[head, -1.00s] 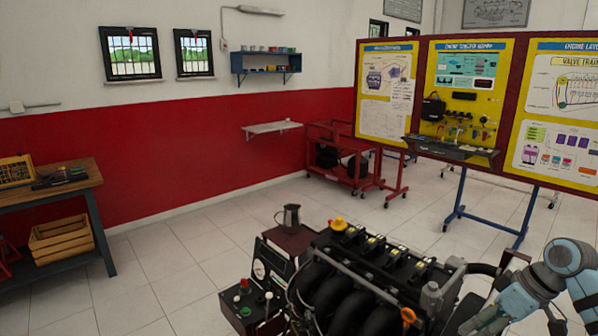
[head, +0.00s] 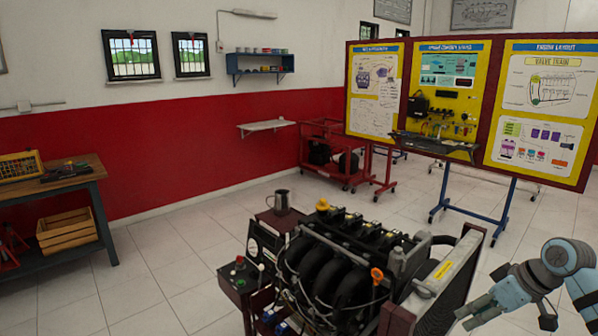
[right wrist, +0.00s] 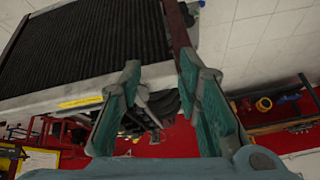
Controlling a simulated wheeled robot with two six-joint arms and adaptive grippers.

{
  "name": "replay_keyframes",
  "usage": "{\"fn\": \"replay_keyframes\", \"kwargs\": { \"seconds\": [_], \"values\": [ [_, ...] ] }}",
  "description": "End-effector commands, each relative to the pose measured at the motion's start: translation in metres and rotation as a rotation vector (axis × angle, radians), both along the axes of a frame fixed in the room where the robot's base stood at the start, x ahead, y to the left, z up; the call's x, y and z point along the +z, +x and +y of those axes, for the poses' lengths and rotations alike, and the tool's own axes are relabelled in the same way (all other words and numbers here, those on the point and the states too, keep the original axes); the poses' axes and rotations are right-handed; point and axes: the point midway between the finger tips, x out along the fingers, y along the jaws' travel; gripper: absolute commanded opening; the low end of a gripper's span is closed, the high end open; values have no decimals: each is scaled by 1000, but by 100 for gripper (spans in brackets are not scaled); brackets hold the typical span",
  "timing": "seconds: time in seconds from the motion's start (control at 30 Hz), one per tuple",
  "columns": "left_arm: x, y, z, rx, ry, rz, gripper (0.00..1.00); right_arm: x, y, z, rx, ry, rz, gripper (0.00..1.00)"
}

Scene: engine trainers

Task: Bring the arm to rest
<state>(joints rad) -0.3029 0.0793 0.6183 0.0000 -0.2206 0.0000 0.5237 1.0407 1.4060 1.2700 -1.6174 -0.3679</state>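My right arm comes in at the lower right of the head view. Its gripper (head: 472,314) is in front of and to the right of the engine trainer (head: 335,265). In the right wrist view the two teal-padded fingers (right wrist: 160,68) stand apart with nothing held between them. Beyond them is the trainer's dark ribbed radiator (right wrist: 90,45) with a pale frame and yellow label. The radiator also shows in the head view (head: 458,275). My left gripper is not in view.
A metal jug (head: 282,201) stands on the trainer's far left end. A workbench (head: 75,182) with a wooden crate (head: 66,232) is at the left. Poster boards (head: 470,95) on wheeled stands are at the back right. Tiled floor (head: 165,262) is clear between bench and trainer.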

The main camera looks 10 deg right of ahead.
Motion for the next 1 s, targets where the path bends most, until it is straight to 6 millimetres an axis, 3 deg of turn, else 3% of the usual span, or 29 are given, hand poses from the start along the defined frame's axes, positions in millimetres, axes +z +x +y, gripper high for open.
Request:
{"fn": "replay_keyframes", "kwargs": {
  "seconds": [0.3, 0.37, 0.43, 0.57, 0.67, 0.77, 0.8, 0.9, 1.0],
  "values": [
    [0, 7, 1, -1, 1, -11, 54, -7, 46, -58, -264, -92, -172, 31],
    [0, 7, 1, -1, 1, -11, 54, -23, 56, -73, -340, -119, -209, 31],
    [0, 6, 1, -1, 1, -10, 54, -51, 63, -91, -426, -159, -243, 31],
    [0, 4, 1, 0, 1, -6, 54, -125, 59, -106, -529, -241, -267, 31],
    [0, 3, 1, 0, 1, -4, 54, -198, 37, -100, -558, -309, -253, 31],
    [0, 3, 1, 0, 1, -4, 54, -286, -7, -71, -532, -364, -205, 31],
    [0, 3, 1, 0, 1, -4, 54, -320, -31, -53, -509, -379, -179, 31],
    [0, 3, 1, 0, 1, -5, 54, -396, -99, 0, -436, -390, -96, 31],
    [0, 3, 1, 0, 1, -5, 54, -454, -176, 59, -358, -370, 8, 31]
  ]
}}
